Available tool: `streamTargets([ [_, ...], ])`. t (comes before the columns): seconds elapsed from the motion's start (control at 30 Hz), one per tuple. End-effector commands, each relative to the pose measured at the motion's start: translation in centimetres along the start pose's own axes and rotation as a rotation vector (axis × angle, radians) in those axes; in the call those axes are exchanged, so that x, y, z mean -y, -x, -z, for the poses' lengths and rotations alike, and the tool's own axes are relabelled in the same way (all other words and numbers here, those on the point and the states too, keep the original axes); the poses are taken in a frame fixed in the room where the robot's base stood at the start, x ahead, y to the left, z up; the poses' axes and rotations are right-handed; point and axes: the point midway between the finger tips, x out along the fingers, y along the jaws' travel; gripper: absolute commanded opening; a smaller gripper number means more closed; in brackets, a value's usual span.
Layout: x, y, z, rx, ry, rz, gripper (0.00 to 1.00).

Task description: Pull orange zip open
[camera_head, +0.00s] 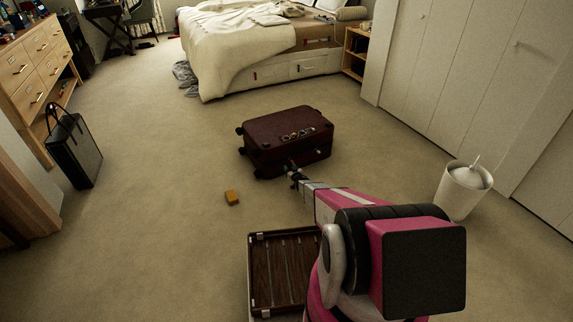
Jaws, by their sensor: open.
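A dark maroon suitcase (275,133) lies flat on the carpet in the middle of the room, with its wheels at the left end. My arm reaches forward from the lower right. My gripper (291,166) is at the suitcase's near side, overlapping its lower edge in the picture. The gripper is small and dark here; it is open, and I see nothing held in it. Whether it touches the suitcase I cannot tell. I cannot make out an orange zip on the suitcase; the gripper and arm hide part of the near side.
An open brown case (253,275) lies at the bottom, partly behind my arm. A white bin (463,190) stands right, a black bag (75,155) left, and a bed (262,55) behind. Carpet left of the suitcase is clear.

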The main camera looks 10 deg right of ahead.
Motion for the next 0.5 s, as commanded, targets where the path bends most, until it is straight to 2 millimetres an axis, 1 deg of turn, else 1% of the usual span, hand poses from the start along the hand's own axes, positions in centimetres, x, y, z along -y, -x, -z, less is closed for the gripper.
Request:
streamTargets([
  [0.5, 0.1, 3.1, 0.1, -0.001, 0.001, 0.002, 0.47],
])
